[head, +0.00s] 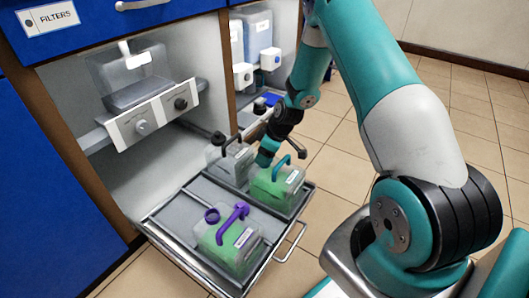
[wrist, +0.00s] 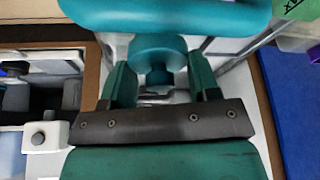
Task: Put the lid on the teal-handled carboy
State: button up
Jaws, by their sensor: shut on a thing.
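The teal-handled carboy (head: 271,192) stands on the pulled-out tray, a clear box with green liquid and a white label. Its teal handle (head: 285,163) arches over the top, and a wide teal bar like it crosses the top of the wrist view (wrist: 165,14). My gripper (head: 267,146) is at the back left of this carboy, low over its top. In the wrist view my gripper (wrist: 160,78) is shut on a round teal lid (wrist: 157,50), held between its two fingers. Whether the lid touches the carboy's neck cannot be told; the neck is hidden.
A black-handled carboy (head: 232,163) stands at the back left, close to my gripper. Cabinet walls and a shelf unit (head: 150,115) rise behind.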

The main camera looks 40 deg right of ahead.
jog(key=shift+f, duration=0.25)
jog(key=o, duration=1.2)
jog(key=shift+o, duration=0.2)
notch_tip(320, 180, up, 6)
jog(key=p, duration=0.5)
jog(key=shift+r, duration=0.1)
grip_shut()
dwell(0.5)
jog(key=shift+f, duration=0.25)
